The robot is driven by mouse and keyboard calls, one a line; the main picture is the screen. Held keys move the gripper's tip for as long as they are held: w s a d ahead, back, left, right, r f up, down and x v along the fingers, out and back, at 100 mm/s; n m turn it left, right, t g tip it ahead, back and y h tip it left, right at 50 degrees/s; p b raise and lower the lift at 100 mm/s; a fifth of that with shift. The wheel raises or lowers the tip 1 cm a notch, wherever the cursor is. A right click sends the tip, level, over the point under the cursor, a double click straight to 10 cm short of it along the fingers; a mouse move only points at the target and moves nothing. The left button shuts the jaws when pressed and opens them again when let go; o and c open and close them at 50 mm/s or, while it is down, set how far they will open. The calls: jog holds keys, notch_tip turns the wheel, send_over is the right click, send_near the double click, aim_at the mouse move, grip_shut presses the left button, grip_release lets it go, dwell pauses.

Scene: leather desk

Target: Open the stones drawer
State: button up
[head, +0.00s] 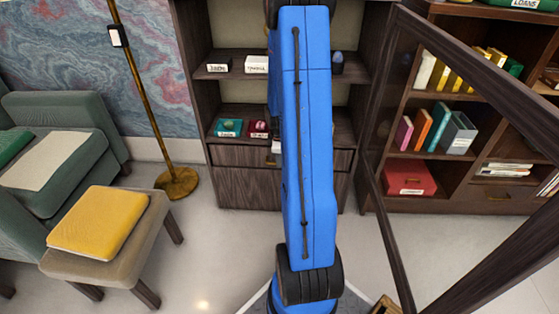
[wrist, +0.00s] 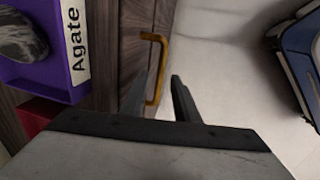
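The stones drawer appears to be the dark wooden drawer (head: 236,157) under the open shelves of the middle cabinet. It looks closed in the head view, though my blue arm covers its middle. In the wrist view a brass handle (wrist: 163,65) stands out from the dark wood front. My gripper (wrist: 160,75) is open, with its two dark fingers apart. The handle's lower end shows in the gap between the fingers, nearer the left one. I cannot tell whether a finger touches it. In the head view my gripper is mostly hidden behind the arm.
A purple tray labelled Agate (wrist: 52,50) holds a grey stone, left of the handle in the wrist view. Teal (head: 228,127) and red (head: 258,128) trays stand on the shelf above the drawer. An open glazed door frame (head: 385,235) is at the right.

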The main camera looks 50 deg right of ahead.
jog(key=shift+d+f, duration=0.1)
jog(key=shift+f, duration=0.35)
grip_shut()
